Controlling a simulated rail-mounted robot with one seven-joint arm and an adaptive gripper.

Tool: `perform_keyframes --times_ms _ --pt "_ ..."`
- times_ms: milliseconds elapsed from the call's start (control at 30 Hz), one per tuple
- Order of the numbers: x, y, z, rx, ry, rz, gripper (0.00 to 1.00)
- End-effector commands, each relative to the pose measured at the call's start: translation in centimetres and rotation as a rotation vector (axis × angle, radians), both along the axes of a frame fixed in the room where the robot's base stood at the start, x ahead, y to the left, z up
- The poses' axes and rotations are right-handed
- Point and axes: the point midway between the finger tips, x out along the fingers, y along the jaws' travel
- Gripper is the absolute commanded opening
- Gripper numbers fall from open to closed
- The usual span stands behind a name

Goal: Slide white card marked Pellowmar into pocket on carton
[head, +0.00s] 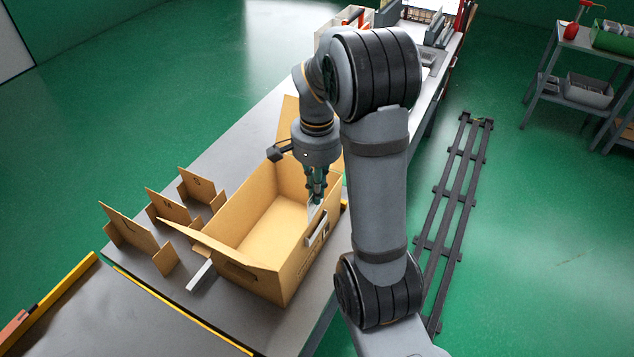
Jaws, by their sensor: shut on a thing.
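The open cardboard carton (262,271) stands on the grey table with its flaps spread. A pocket (317,228) is on its right-hand outer wall, near the top edge. My gripper (314,203) points down over the rim of that wall. It is shut on a small pale card (313,213), which hangs just above or at the pocket. The card's print is too small to read, and I cannot tell whether its lower edge is inside the pocket. My arm partly hides the carton's far right side.
Several cardboard stands (128,227) are left of the carton, with a small grey-white block (200,275) near its left side. The grey table (222,150) is clear behind them. Racks and boxes (432,28) stand at the far end. A yellow-edged conveyor (75,310) lies at lower left.

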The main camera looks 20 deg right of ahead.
Motion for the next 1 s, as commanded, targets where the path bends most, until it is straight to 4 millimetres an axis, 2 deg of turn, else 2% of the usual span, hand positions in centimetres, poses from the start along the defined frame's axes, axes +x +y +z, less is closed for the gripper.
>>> perform_keyframes --times_ms 167,367,1000 --pt "0.2 -0.1 0.5 0.000 0.000 -0.035 0.00" --pt "0.3 -0.1 -0.4 0.000 0.000 -0.038 0.00" --pt "0.2 -0.2 -6.7 0.000 0.001 -0.038 0.00"
